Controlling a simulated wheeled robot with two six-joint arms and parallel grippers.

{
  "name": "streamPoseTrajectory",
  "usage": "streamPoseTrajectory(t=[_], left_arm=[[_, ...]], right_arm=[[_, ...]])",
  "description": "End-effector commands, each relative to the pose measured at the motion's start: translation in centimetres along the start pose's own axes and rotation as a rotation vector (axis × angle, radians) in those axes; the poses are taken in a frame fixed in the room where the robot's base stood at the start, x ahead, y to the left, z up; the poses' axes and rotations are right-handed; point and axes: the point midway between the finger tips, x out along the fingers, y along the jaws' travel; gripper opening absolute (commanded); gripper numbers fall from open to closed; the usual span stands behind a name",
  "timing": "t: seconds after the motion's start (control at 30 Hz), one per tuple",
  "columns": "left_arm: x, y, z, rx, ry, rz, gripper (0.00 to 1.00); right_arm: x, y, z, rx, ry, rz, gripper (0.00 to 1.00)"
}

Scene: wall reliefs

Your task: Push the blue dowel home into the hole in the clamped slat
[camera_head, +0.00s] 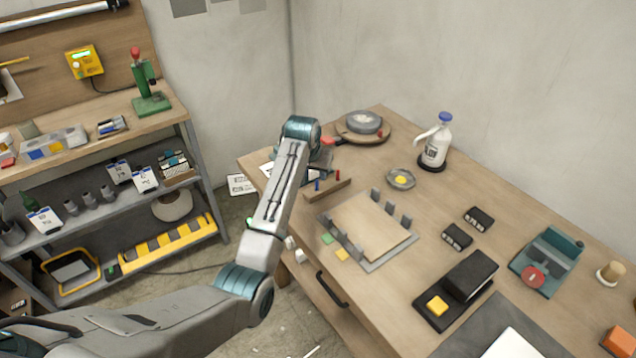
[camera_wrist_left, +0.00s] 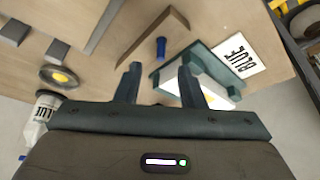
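The blue dowel (camera_head: 317,186) stands at the left end of the brown wooden slat (camera_head: 330,190), near the table's back left edge. In the left wrist view the dowel (camera_wrist_left: 161,47) shows beyond and between my fingertips, by the slat's angled wood (camera_wrist_left: 180,22). How deep the dowel sits in a hole cannot be told. My left gripper (camera_wrist_left: 159,70) is open and empty, its two dark fingers apart on either side of the dowel's line. In the head view my left arm hides most of that gripper. My right gripper is not in view.
A red dowel (camera_head: 337,175) stands near the slat's other end. A board with grey posts (camera_head: 368,228) is nearby. A round grey dish (camera_head: 364,122) stands behind.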

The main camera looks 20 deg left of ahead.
Motion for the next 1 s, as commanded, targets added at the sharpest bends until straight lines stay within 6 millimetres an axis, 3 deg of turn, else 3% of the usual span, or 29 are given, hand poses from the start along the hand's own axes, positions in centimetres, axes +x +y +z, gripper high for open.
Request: streamPoseTrajectory(t=[0.3, 0.6, 0.93, 1.0], left_arm=[[2.4, -0.1, -0.1, 0.000, -0.001, 0.000, 0.36], [6.1, -0.2, -0.2, 0.000, 0.000, 0.000, 0.36], [6.8, -0.2, -0.2, 0.000, 0.002, 0.000, 0.36], [6.8, -0.2, -0.2, 0.000, 0.002, 0.000, 0.24]], right_arm=[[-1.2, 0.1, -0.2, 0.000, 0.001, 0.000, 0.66], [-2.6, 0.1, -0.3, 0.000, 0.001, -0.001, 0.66], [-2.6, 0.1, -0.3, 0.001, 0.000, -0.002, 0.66], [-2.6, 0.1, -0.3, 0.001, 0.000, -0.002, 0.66]])
